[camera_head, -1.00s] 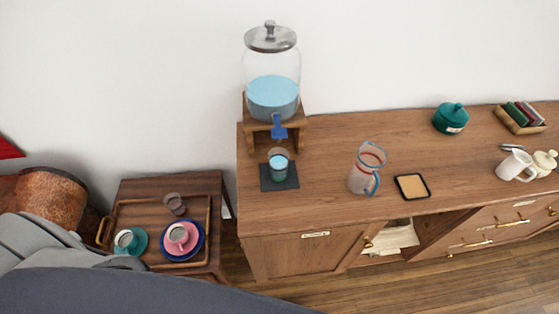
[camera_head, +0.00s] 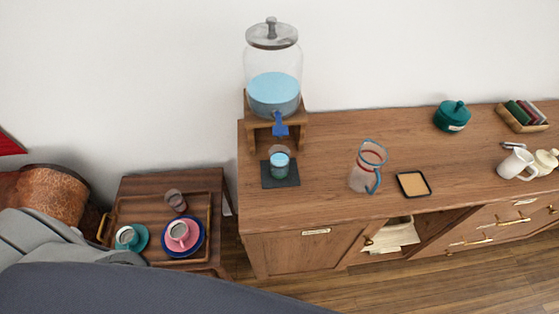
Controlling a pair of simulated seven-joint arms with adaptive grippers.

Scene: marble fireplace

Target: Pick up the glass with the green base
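A small glass with a green base (camera_head: 279,163) stands upright on a dark square mat (camera_head: 281,181) on the wooden sideboard. It holds light blue liquid. It is below the blue tap of a clear dispenser (camera_head: 274,92), which stands on a wooden stand and holds blue liquid. Another small glass (camera_head: 176,200) stands on the tray at the left; its base colour is too small to tell. Neither of my grippers shows in the view.
A clear pitcher with a blue handle (camera_head: 368,168) and a tan coaster (camera_head: 413,184) are right of the glass. A teal pot (camera_head: 452,116), white pitcher (camera_head: 516,164) and box of packets (camera_head: 522,117) lie farther right. The lower tray (camera_head: 206,216) holds cups on saucers.

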